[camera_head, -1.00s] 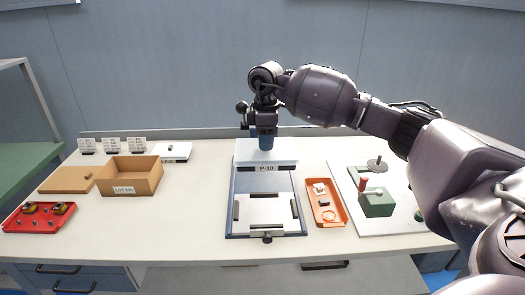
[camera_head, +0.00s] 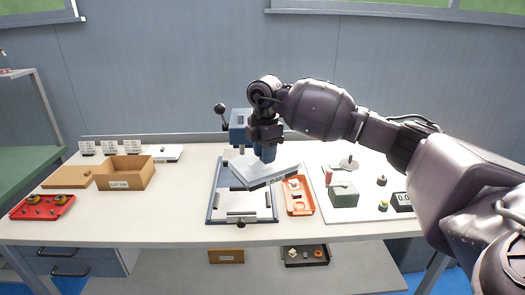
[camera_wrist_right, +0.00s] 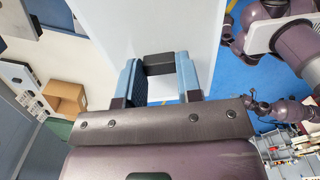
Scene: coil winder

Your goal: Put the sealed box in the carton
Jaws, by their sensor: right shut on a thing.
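My right gripper (camera_head: 265,155) is shut on a flat white sealed box (camera_head: 285,171), which sits tilted and turned above the back of the blue fixture. The right wrist view shows the blue fingers (camera_wrist_right: 158,80) around a dark block at the broad white face (camera_wrist_right: 140,25) of the box. Its underside and any gap to the fixture are hard to judge. The open brown carton (camera_head: 124,187), with a lot label on its front, stands at the left on the table; it also shows in the right wrist view (camera_wrist_right: 65,92). My left gripper is not seen.
The blue fixture (camera_head: 213,205) and a blue machine head with a lever (camera_head: 238,120) are beside the box. A red tray (camera_head: 42,212) and a brown board (camera_head: 68,177) are near the carton. The table between carton and fixture is clear.

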